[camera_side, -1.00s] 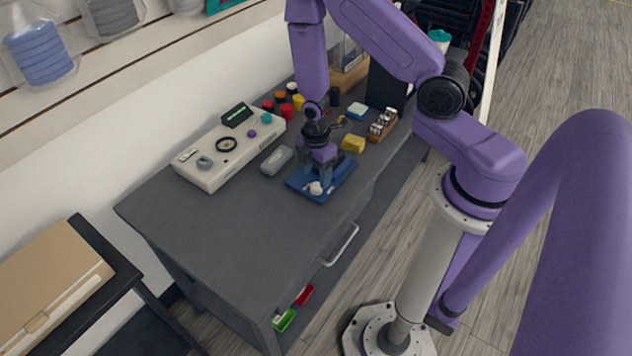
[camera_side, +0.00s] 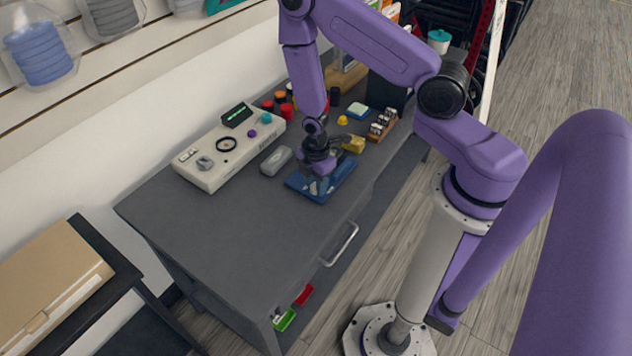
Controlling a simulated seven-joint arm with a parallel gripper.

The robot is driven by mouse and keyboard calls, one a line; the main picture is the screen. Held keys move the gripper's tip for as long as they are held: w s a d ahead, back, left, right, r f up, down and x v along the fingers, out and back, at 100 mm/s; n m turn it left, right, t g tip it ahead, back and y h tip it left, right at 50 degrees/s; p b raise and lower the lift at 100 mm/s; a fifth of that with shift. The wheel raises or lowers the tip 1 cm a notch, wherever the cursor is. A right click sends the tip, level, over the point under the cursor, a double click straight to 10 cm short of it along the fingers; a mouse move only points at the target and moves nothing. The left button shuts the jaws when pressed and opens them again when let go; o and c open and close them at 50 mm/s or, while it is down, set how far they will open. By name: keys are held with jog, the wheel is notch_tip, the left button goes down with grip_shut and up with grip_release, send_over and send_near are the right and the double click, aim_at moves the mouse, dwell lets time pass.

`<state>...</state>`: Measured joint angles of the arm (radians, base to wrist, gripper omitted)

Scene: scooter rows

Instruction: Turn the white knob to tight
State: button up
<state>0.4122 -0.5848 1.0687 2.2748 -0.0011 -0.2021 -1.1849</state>
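A blue flat base (camera_side: 338,180) lies on the grey workbench (camera_side: 215,235), near its front edge. My gripper (camera_side: 318,186) is low over this base and tilted, with its fingertips at or just above it. A small pale patch shows by the fingertips, where the white knob appeared earlier; the gripper hides most of it. I cannot tell whether the fingers touch the knob or how far apart they are.
A cream control panel (camera_side: 218,173) with a grey knob (camera_side: 204,163) stands left of the gripper. A grey case (camera_side: 276,160) lies between them. The bench's left part is clear.

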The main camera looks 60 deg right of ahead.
jog(key=shift+m, duration=0.3)
jog(key=m, duration=0.9)
jog(key=shift+m, duration=0.4)
jog(key=m, duration=1)
jog(key=shift+m, duration=0.3)
jog(key=o, duration=1)
jog(key=shift+o, duration=0.2)
